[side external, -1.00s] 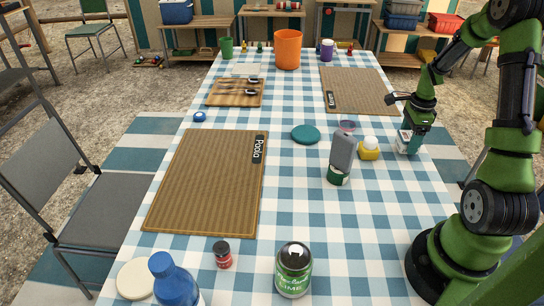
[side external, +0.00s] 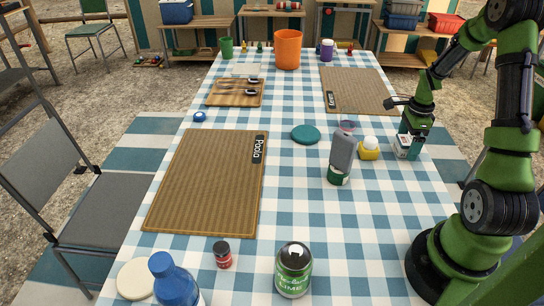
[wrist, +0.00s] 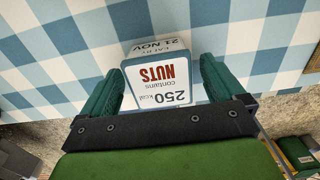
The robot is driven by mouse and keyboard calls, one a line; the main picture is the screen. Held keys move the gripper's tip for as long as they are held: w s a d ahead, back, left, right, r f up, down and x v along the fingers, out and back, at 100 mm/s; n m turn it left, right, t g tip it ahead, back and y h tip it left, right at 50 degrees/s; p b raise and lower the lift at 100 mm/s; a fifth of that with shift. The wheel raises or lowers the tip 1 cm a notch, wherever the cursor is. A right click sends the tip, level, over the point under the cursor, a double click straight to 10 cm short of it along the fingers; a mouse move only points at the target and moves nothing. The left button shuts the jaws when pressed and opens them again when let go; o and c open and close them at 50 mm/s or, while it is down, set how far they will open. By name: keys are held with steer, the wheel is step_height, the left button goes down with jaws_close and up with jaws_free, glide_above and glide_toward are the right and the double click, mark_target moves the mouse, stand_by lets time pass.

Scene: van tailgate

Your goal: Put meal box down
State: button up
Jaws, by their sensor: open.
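The meal box (wrist: 157,72) is a small white box with a teal edge, and its label reads "contains NUTS 250 kcal". In the side view the box (side external: 402,146) appears to rest on the checked cloth near the right edge of the table. My gripper (wrist: 162,66) is open, with one teal finger on each side of the box. Narrow gaps seem to show between the fingers and the box. In the side view my gripper (side external: 410,149) reaches down over the box and hides part of it.
A yellow jar with a white lid (side external: 369,149) stands just left of the box. A grey bottle (side external: 342,152) and a teal disc (side external: 305,134) are farther left. A brown mat (side external: 358,92) lies behind. The cloth in front of the box is clear.

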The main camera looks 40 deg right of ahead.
mark_target(409, 140)
step_height(409, 140, up, 12)
steer(key=f, duration=0.1)
steer(key=w+a+r+n+t, duration=0.2)
steer(key=a+r+n, duration=0.2)
steer(key=a, duration=0.3)
steer(key=w+a+r+n+t, duration=0.1)
steer(key=w+a+r+n, duration=0.1)
steer(key=a+r+n, duration=0.4)
steer(key=s+a+r+n+t+y, duration=0.1)
steer(key=s+a+n+t, duration=0.1)
steer(key=a+n, duration=0.4)
steer(key=s+a+r+n+t+y, duration=0.1)
steer(key=s+a+n, duration=0.3)
steer(key=a, duration=0.9)
steer(key=n+t, duration=0.1)
steer(key=n, duration=0.2)
steer(key=shift+s, duration=0.35)
steer(key=shift+o, duration=0.4)
steer(key=shift+a+r, duration=0.1)
